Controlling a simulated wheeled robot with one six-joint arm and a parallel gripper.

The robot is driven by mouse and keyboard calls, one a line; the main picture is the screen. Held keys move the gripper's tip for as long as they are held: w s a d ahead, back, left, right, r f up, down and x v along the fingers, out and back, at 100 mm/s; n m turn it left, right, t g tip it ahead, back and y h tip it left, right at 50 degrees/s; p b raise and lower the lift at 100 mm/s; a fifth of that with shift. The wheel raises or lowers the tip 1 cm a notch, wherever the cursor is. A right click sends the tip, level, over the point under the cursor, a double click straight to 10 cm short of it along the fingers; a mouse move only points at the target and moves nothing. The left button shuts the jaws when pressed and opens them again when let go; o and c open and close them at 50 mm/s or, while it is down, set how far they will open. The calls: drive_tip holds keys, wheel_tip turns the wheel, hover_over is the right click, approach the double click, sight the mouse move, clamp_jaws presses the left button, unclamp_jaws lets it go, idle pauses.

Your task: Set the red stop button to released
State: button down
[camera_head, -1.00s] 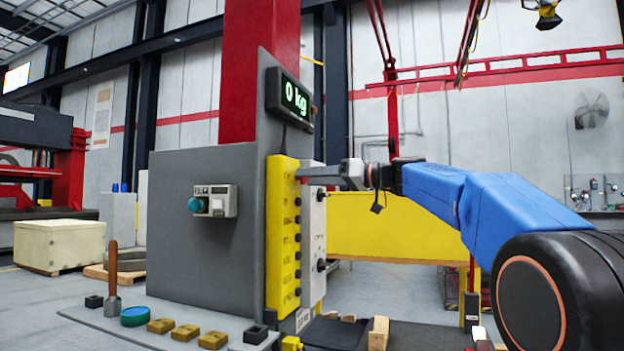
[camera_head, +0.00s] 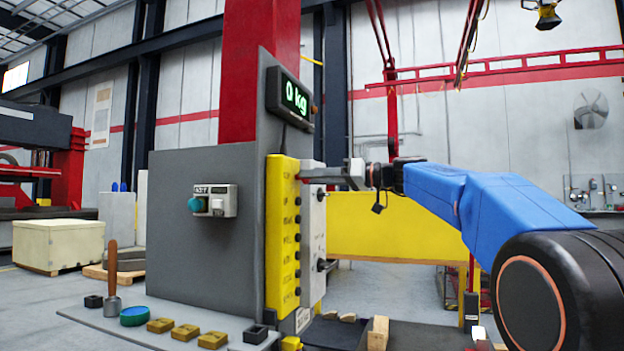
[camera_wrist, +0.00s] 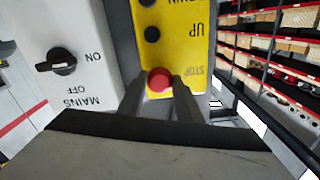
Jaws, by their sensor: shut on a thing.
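The red stop button (camera_wrist: 160,80) is on the yellow button panel (camera_wrist: 178,50), beside the printed word STOP, which appears upside down in the wrist view. My gripper (camera_wrist: 161,88) has one finger on each side of the button and is shut on it. In the head view my gripper (camera_head: 308,172) reaches from the right to the top of the yellow panel (camera_head: 273,230). The button is mostly hidden by the fingers there. Whether it is pressed in or released I cannot tell.
A white panel with a black MAINS rotary switch (camera_wrist: 57,62) adjoins the yellow panel. A grey cabinet carries a box with a teal knob (camera_head: 195,204). A scale display (camera_head: 294,100) hangs above. Yellow blocks (camera_head: 185,332) and a wooden-handled tool (camera_head: 112,275) are on the low shelf.

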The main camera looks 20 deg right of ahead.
drive_tip(key=c, duration=1.6)
unclamp_jaws()
drive_tip(key=shift+c, duration=0.2)
drive_tip(key=o, duration=0.4)
drive_tip(key=shift+s+d, duration=0.1)
drive_tip(key=shift+d, duration=0.05)
drive_tip(key=shift+c, duration=0.2)
drive_tip(key=shift+d, duration=0.1)
drive_tip(key=v, duration=1.7)
drive_tip(key=shift+s, duration=0.15)
